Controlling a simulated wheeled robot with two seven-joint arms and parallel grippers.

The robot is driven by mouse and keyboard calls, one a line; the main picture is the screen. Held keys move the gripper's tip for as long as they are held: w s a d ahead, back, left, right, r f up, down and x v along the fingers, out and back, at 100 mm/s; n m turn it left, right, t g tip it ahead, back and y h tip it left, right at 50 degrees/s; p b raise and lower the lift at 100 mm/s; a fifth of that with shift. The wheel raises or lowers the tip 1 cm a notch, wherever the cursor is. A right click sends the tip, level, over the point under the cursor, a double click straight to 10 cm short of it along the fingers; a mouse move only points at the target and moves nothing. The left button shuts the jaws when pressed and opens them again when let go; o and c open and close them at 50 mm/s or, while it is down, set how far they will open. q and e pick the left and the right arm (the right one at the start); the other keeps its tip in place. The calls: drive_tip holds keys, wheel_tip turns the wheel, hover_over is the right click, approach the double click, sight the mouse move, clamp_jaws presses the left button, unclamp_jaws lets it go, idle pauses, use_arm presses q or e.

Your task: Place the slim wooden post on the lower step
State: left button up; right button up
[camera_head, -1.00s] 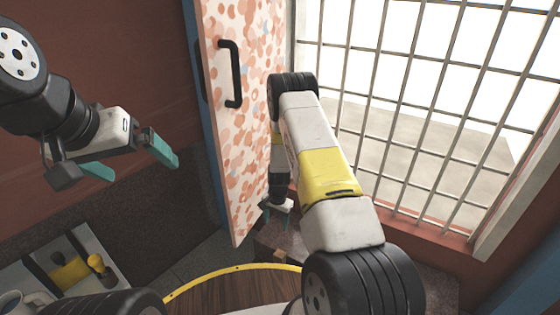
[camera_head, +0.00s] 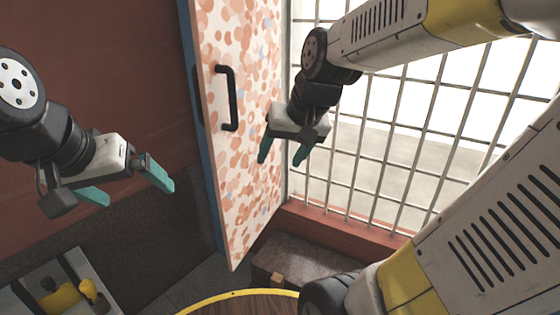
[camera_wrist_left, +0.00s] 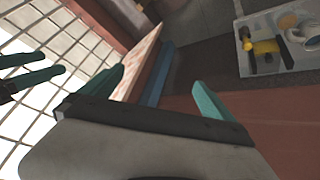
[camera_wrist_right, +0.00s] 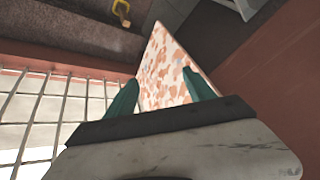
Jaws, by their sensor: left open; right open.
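A small piece of wood (camera_head: 277,279), which looks like the slim wooden post, shows at the front of the dark speckled step (camera_head: 315,252) below the barred window. It also shows in the right wrist view (camera_wrist_right: 122,11). Its exact contact with the step is too small to tell, and I cannot make out separate step levels. My right gripper (camera_head: 284,158) is open and empty, well above the step, in front of the patterned door and window bars. My left gripper (camera_head: 130,192) is open and empty at the left, away from the step.
The patterned door (camera_head: 240,130) with a black handle (camera_head: 230,98) stands open between my grippers. The barred window (camera_head: 400,150) is behind my right gripper. A tray (camera_head: 50,275) with yellow items sits at lower left. A round wooden top with a yellow rim (camera_head: 235,294) is at the bottom.

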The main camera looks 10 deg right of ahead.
drive_tip(key=s+r+n+t, duration=0.1)
drive_tip(key=s, duration=0.7)
drive_tip(key=shift+r, duration=0.3)
drive_tip(key=shift+d, duration=0.1)
drive_tip(key=shift+c, duration=0.2)
